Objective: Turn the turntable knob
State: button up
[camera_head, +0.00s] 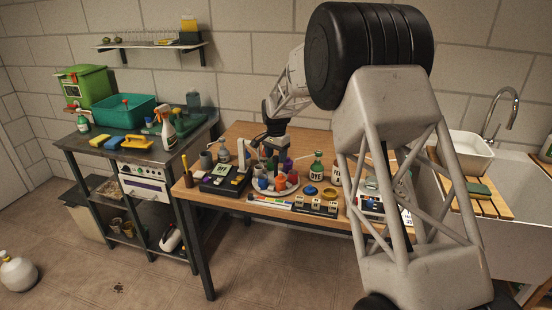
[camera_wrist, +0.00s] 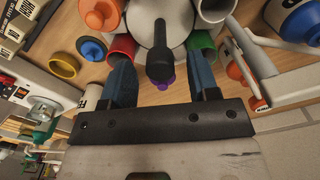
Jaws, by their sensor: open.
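The turntable knob (camera_wrist: 160,62) is a black post with a rounded end. It shows in the wrist view between my two blue fingers, with a gap on each side. My gripper (camera_wrist: 164,72) is open and empty around or just above it; the exact height is hard to tell. The pale round turntable (camera_wrist: 143,22) lies behind the knob, with coloured cups around it. In the head view the turntable (camera_head: 277,193) stands mid-table under my gripper (camera_head: 275,150); the knob is hard to make out there among the cups.
A red cup (camera_wrist: 122,46) and a green cup (camera_wrist: 202,41) sit close beside my fingers. Dye bottles (camera_head: 317,166) stand right of the turntable, a dark boxy device (camera_head: 224,180) left. Small blocks and jars lie in front. A sink (camera_head: 467,150) is far right.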

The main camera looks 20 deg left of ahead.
jog(key=shift+f, duration=0.55)
jog(key=shift+c, duration=0.3)
jog(key=c, duration=0.9)
jog(key=shift+o, duration=0.2)
